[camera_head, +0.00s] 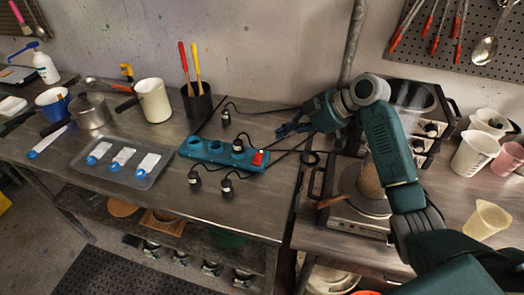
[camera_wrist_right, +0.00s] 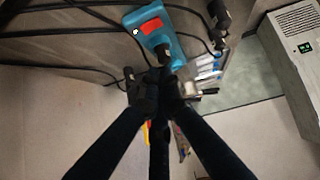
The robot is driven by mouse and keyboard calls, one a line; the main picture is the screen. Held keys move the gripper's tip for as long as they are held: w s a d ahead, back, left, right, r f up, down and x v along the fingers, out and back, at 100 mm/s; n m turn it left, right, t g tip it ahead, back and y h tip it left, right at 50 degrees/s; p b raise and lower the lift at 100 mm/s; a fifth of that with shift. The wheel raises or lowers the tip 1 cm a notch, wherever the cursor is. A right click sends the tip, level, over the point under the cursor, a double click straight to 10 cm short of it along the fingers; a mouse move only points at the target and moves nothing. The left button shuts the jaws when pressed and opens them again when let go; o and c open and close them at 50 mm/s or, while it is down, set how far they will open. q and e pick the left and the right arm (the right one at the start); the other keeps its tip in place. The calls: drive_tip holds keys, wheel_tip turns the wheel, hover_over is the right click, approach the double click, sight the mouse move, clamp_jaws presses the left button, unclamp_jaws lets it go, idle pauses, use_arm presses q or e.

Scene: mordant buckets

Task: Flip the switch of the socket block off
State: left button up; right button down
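The socket block (camera_head: 222,154) is a long teal strip on the left steel table, with round sockets and a black plug in it. Its red rocker switch (camera_head: 258,158) is at the right end; I cannot tell which way it is tipped. The right wrist view shows the teal block (camera_wrist_right: 168,40) and the red switch (camera_wrist_right: 152,26) at the top, beyond my fingers. My right gripper (camera_head: 281,132) is above and behind the switch end, apart from it, with nothing seen in its dark fingers (camera_wrist_right: 159,92). How far they are parted is unclear. My left gripper is not in view.
Black plugs (camera_head: 227,187) and cables lie around the block. A tray (camera_head: 122,162) with white strips, a black holder (camera_head: 196,101) with tools and a white jug (camera_head: 153,100) stand left. A hot plate (camera_head: 357,212) stands on the right table, beneath my right arm.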

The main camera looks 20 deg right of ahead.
drive_tip(key=p, duration=0.3)
hover_over(258, 158)
drive_tip(key=s+d, duration=0.1)
wheel_tip(258, 158, down, 6)
drive_tip(key=shift+s+d+f, duration=0.1)
drive_tip(key=shift+s, duration=0.05)
drive_tip(key=f, duration=0.1)
drive_tip(key=f+p, duration=0.1)
drive_tip(key=f, duration=0.1)
drive_tip(key=shift+w+f, duration=0.35)
drive_tip(key=shift+f, duration=0.65)
